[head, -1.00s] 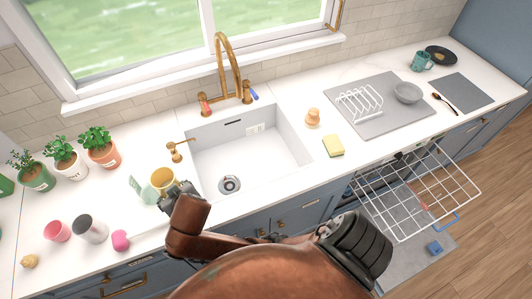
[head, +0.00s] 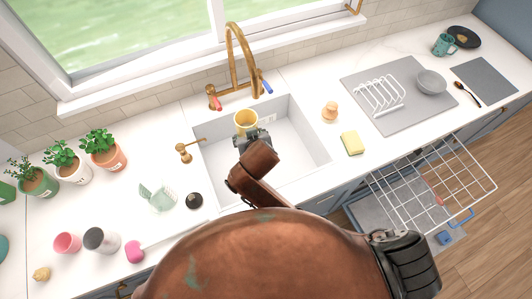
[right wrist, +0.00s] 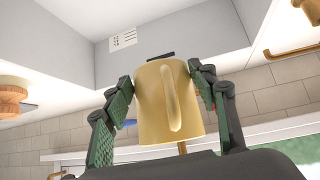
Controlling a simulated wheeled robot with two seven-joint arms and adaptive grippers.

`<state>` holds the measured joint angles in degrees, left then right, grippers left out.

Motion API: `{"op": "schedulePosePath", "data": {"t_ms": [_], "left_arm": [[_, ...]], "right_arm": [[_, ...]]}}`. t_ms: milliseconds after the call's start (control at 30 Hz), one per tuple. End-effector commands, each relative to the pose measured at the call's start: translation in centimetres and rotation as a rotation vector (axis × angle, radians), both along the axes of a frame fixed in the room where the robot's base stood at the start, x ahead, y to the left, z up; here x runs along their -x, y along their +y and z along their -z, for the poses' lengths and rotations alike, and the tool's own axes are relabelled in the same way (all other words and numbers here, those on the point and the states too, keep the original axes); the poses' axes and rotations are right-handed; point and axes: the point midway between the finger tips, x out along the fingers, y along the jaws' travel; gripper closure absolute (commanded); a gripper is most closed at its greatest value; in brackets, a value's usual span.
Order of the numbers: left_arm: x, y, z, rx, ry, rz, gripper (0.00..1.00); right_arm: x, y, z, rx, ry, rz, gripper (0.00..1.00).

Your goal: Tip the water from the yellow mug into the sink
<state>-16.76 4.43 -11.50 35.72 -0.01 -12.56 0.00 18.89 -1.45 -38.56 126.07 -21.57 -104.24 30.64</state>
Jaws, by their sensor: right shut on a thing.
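The yellow mug (head: 246,118) is above the left back part of the white sink (head: 290,152) in the head view. Its open top faces up and it looks about upright; I cannot make out the water inside. My right gripper (head: 251,136) is shut on the mug. In the right wrist view, which shows the room upside down, the mug (right wrist: 165,105) sits between the two green-padded fingers, with its handle toward the camera. The sink's drain is hidden behind my right arm. My left gripper is not in view.
The brass faucet (head: 237,60) arches just behind the mug. A brass soap dispenser (head: 184,152) stands left of the sink. A green rack (head: 158,197) and a black round thing (head: 194,200) are on the counter. A yellow sponge (head: 351,143) lies right of the sink.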

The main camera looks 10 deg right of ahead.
Motion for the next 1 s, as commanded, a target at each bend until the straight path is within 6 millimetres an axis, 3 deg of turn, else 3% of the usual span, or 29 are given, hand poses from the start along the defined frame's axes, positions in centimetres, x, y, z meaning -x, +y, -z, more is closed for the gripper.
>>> {"op": "schedulePosePath", "data": {"t_ms": [33, 167, 467, 700, 1000], "left_arm": [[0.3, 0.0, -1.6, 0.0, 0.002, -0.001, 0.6], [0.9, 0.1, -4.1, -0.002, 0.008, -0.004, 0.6], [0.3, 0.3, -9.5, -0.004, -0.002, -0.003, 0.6], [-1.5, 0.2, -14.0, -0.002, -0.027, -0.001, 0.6], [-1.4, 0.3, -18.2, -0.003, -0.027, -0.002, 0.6]], "right_arm": [[-0.2, 0.0, -0.5, 0.002, 0.002, -0.001, 0.9], [-0.8, 0.4, 0.3, 0.001, 0.002, -0.014, 0.9], [-0.5, 1.8, 3.9, 0.003, 0.004, -0.079, 0.9], [1.7, 3.3, 7.5, 0.003, 0.005, -0.153, 0.9], [6.2, 5.0, 11.5, 0.002, 0.002, -0.245, 0.9]]}}
